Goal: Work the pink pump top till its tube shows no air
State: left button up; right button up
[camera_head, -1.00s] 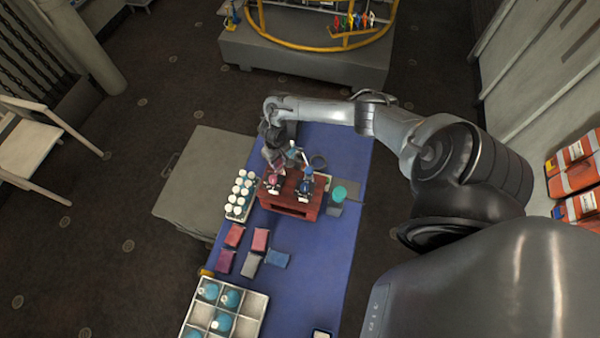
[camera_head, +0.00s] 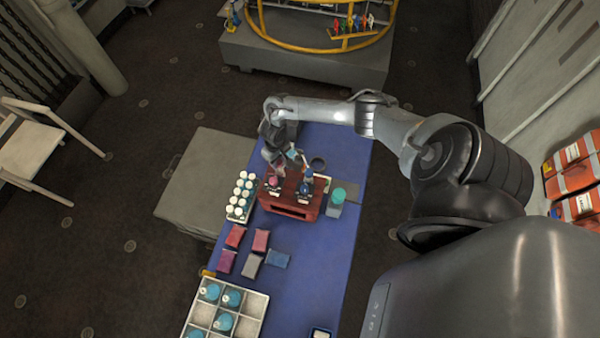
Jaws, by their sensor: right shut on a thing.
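The pink pump top (camera_head: 273,182) stands at the left side of a dark red stand (camera_head: 289,208) on the blue-covered table. My right gripper (camera_head: 278,170) comes down over it from the far side and is shut on it. The fingers and arm hide part of the pump top, and its tube is too small to make out. A second pump with a blue top (camera_head: 305,187) stands to its right on the same stand. My left gripper is not in view.
A tray of white-capped bottles (camera_head: 241,195) stands left of the stand, and a teal-topped container (camera_head: 338,195) right of it. Several coloured packets (camera_head: 261,240) lie in front. A divided white tray (camera_head: 250,302) holds teal items.

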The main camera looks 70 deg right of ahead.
aim_at(278, 162)
jog(key=shift+f+b, duration=0.6)
jog(key=shift+f, duration=0.45)
jog(key=o, duration=0.8)
jog(key=shift+r, duration=0.1)
jog(key=shift+r+p, duration=0.9)
jog(key=shift+r, duration=2.6)
